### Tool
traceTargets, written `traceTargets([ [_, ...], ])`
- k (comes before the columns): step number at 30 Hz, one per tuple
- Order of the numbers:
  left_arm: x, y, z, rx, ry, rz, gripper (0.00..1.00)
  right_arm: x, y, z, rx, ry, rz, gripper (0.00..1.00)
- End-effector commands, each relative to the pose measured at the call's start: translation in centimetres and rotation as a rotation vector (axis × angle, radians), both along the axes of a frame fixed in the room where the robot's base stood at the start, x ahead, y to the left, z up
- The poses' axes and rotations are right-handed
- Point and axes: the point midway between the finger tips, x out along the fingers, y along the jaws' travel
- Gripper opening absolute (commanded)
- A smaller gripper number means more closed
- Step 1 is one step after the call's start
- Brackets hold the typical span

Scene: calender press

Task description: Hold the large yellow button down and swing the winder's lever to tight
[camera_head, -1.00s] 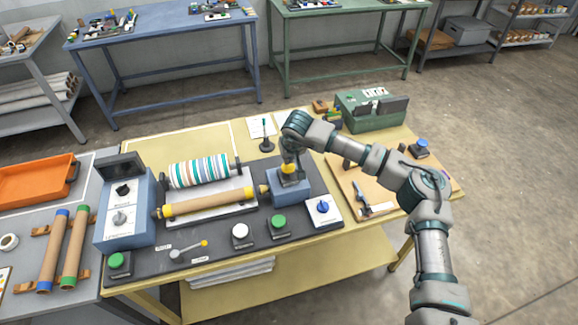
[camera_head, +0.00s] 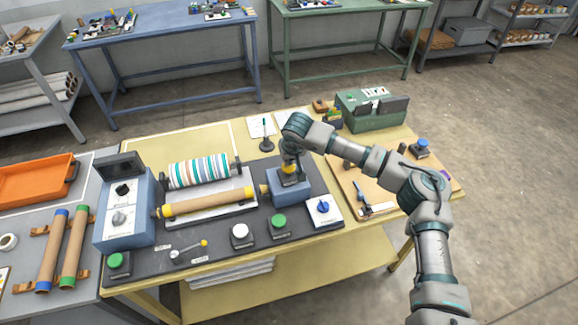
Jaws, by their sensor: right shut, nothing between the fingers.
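The large yellow button (camera_head: 289,170) sits on top of a blue housing (camera_head: 290,191) at the right end of the winder. My right gripper (camera_head: 289,163) is shut and empty, pointing down over the button and hiding much of it. The fingertips appear to be at the button's top; whether it is pressed in is too small to tell. My left gripper is not in view.
Around the lever are a white button (camera_head: 240,233), green buttons (camera_head: 279,223) and a blue knob on a white box (camera_head: 323,210). A yellow-ended roller (camera_head: 208,202) and a striped roll (camera_head: 200,173) lie behind. A control box (camera_head: 126,215) stands left.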

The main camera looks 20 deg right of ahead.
Motion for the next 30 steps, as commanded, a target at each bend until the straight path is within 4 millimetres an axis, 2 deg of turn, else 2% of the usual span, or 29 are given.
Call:
traceTargets([
  [24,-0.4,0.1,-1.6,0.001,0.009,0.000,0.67,0.0,0.0,-3.2,-0.001,0.003,0.000,0.00],
  [30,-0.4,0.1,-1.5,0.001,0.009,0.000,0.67,0.0,0.0,-3.1,-0.001,0.004,0.001,0.00],
])
